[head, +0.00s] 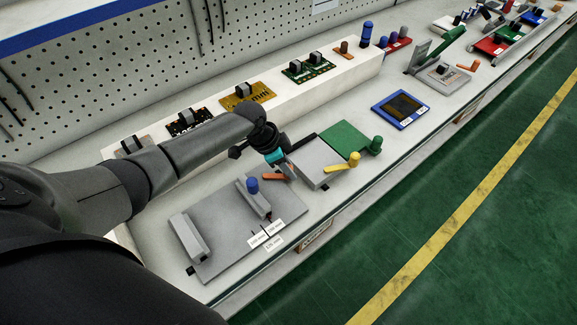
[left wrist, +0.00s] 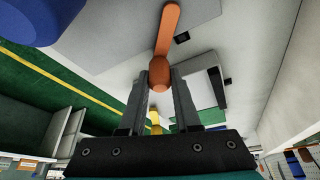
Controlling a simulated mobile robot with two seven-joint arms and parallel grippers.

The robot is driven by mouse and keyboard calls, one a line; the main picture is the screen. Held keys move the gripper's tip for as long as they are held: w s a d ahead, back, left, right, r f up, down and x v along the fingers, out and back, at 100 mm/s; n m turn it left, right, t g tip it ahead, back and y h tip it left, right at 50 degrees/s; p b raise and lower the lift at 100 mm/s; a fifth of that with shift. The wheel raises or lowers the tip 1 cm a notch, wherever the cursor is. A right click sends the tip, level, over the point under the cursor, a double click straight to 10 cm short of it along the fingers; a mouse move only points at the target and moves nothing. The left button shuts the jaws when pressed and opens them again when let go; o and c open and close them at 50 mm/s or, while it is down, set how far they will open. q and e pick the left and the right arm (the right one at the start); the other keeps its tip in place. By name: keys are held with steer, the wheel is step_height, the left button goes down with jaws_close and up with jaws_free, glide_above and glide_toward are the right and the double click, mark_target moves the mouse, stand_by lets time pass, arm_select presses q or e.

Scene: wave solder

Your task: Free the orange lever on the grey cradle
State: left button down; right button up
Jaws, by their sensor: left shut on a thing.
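The grey cradle (head: 312,160) stands near the bench's front edge in the head view. An orange lever (head: 274,176) sticks out at its left side, and a yellow lever (head: 342,162) is at its right side. My left gripper (head: 284,168) is at the cradle's left corner, beside the orange lever. In the left wrist view, the orange lever (left wrist: 167,28) ends in a round knob, and my left gripper (left wrist: 160,76) is shut on that knob, one finger on each side. The lever's pivot is hard to make out. My right gripper is not in view.
A grey plate (head: 220,225) with a blue knob (head: 252,185) and raised rails lies left of the cradle. A green plate (head: 344,137) with a green knob (head: 376,144) adjoins the cradle. A blue-framed tray (head: 401,109) lies further right. A white ledge (head: 341,80) behind carries circuit boards.

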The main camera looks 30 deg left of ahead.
arm_select(q)
steer(key=shift+w+a, duration=0.1)
steer(key=c, duration=0.6)
jaws_free()
steer(key=p+v, duration=0.3)
steer(key=v, duration=1.2)
steer(key=shift+r, duration=0.15)
steer(key=shift+s, duration=0.25)
